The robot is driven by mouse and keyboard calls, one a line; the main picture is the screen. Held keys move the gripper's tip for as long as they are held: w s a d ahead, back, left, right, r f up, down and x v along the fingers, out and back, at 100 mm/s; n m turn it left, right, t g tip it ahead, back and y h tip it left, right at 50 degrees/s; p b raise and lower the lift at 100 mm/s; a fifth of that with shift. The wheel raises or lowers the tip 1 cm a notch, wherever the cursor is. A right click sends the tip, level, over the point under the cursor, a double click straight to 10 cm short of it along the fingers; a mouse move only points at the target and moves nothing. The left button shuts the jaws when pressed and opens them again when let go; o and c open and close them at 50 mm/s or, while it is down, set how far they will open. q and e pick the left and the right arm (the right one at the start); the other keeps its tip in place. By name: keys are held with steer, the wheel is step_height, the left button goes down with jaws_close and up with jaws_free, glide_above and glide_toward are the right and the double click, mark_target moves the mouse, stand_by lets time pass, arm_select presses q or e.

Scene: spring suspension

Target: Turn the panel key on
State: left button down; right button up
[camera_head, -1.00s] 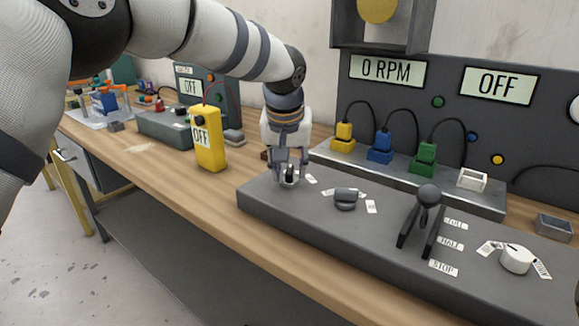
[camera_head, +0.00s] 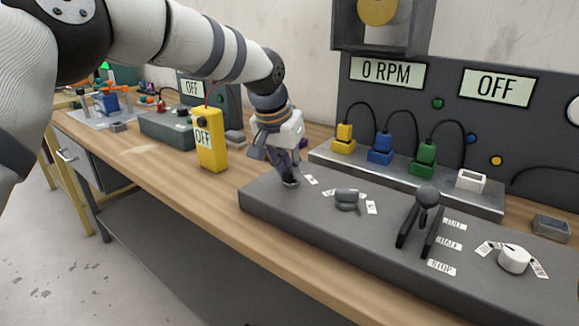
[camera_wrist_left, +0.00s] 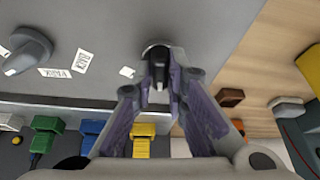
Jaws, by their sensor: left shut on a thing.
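My left gripper (camera_head: 289,178) reaches down to the left end of the grey control panel (camera_head: 262,199). In the left wrist view its fingers (camera_wrist_left: 159,82) are closed on the dark key (camera_wrist_left: 158,68), which stands in a round silver lock (camera_wrist_left: 148,46). In the head view the fingers hide most of the key. A small white label (camera_wrist_left: 127,72) lies beside the lock. The large display (camera_head: 498,86) at the back right reads OFF. My right gripper is not in view.
To the right on the panel are a dark rotary knob (camera_head: 346,199), a lever (camera_head: 425,202) and a white dial (camera_head: 514,259). Behind stand yellow, blue and green plugs (camera_head: 424,158). A yellow meter (camera_head: 211,140) stands left of the gripper. The wooden bench front (camera_head: 200,185) is clear.

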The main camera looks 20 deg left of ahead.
arm_select(q)
steer(key=m, duration=0.1)
steer(key=m+h, duration=0.1)
steer(key=m, duration=0.1)
steer(key=shift+a+f+m+g+b, duration=0.1)
steer(key=shift+f+m+g+b, duration=0.2)
steer(key=shift+b, duration=0.05)
steer(key=shift+w+a+m+g+h+b, duration=0.1)
steer(key=shift+m+g+h+b, duration=0.5)
steer(key=shift+m, duration=1.3)
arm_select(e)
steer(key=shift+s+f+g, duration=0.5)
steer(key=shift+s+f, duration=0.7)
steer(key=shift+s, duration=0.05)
arm_select(q)
steer(key=shift+r, duration=0.15)
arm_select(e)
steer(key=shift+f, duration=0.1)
arm_select(q)
steer(key=c, duration=1.6)
jaws_free()
steer(key=shift+r, duration=0.1)
steer(key=v, duration=1.1)
steer(key=shift+a+r, duration=0.25)
steer(key=shift+r, duration=0.05)
